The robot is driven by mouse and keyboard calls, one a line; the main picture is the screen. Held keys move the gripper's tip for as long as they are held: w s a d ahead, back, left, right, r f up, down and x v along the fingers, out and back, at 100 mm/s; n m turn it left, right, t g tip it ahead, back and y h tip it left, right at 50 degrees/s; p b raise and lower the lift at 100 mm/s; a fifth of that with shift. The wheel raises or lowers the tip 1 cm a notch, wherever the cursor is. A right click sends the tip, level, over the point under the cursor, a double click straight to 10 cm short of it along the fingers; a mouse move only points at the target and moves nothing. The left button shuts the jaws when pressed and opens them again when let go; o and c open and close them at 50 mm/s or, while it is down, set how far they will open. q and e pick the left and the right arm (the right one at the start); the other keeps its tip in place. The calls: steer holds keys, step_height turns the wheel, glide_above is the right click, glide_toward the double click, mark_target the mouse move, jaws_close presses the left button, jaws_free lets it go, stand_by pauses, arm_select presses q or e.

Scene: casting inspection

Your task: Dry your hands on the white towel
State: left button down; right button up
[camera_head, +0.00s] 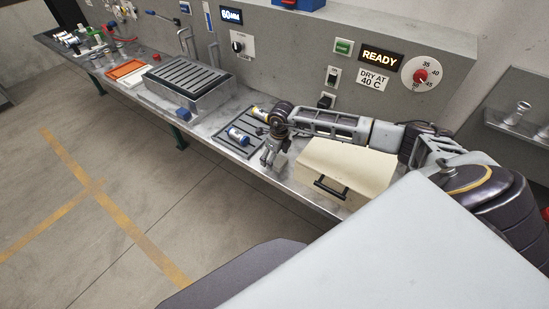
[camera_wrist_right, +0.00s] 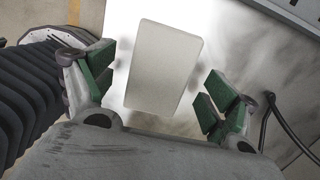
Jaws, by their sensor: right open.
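My right gripper (camera_head: 270,155) hangs over the bench's front part, left of a cream box with a black handle. In the right wrist view its green-padded fingers (camera_wrist_right: 158,82) are spread apart. A pale, flat-faced rectangular block (camera_wrist_right: 160,65) shows between them, with gaps on both sides. I cannot tell what this block is or how far below the fingers it lies. I cannot make out a white towel for certain in either view. My left gripper is not in view.
The cream box (camera_head: 345,165) stands just right of the gripper. A dark mat (camera_head: 238,135) with small cylinders lies to its left. Farther left are a ridged grey unit (camera_head: 190,85) and an orange tray (camera_head: 127,69). A lit READY display (camera_head: 380,57) is on the back panel.

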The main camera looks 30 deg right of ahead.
step_height(320, 180, up, 11)
steer(key=s, duration=0.1)
steer(key=shift+s+d, duration=0.15)
steer(key=shift+d, duration=0.1)
stand_by(0.7)
